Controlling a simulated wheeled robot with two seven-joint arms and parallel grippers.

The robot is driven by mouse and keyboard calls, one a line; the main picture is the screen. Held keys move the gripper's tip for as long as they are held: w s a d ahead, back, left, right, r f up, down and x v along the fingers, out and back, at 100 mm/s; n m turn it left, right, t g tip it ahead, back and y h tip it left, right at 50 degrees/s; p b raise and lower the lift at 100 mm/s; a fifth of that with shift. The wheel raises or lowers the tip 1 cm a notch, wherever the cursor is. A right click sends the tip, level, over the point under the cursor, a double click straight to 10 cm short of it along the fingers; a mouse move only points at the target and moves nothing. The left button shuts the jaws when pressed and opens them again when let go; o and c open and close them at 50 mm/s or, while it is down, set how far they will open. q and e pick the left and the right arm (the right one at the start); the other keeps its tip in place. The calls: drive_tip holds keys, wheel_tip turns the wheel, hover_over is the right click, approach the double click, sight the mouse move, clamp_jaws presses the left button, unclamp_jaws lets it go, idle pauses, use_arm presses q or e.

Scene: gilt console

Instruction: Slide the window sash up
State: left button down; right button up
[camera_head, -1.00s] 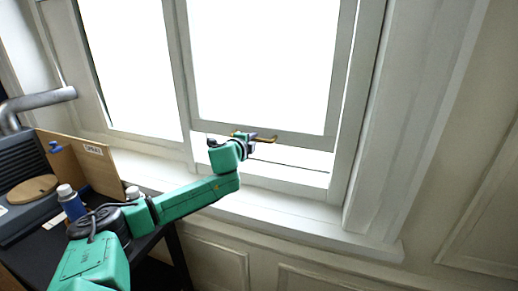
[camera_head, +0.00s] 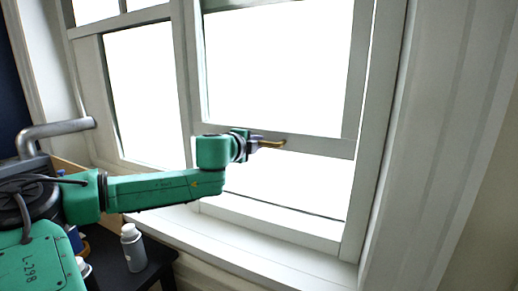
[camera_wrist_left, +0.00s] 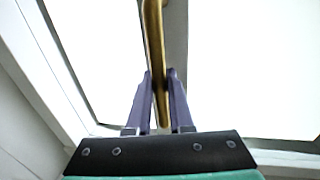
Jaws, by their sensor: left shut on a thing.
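The window sash (camera_head: 315,145) is a pale frame around bright glass, raised with a bright open gap between its bottom rail and the sill. A brass handle (camera_head: 272,144) is on its bottom rail. My left gripper (camera_head: 258,144) comes in from the left and is shut on the brass handle. In the left wrist view the purple fingers of the left gripper (camera_wrist_left: 160,88) stand on both sides of the brass handle (camera_wrist_left: 154,35). My right gripper is in neither view.
The window sill (camera_head: 240,250) runs below the sash and looks clear. A dark table with a grey-white bottle (camera_head: 133,248) stands at lower left. A grey metal pipe (camera_head: 55,130) is behind my arm. A second window pane is at left.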

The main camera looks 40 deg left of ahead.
use_arm(q)
drive_tip(key=shift+r, duration=0.1)
drive_tip(key=c, duration=0.8)
unclamp_jaws()
drive_tip(key=shift+s+d+b, duration=0.1)
drive_tip(key=shift+s+b, duration=0.15)
drive_tip(key=shift+b, duration=0.05)
drive_tip(key=b+v, duration=0.1)
drive_tip(key=v, duration=1.2)
drive_tip(key=shift+s+d, duration=0.15)
drive_tip(key=shift+s, duration=0.2)
drive_tip(key=shift+d, duration=0.1)
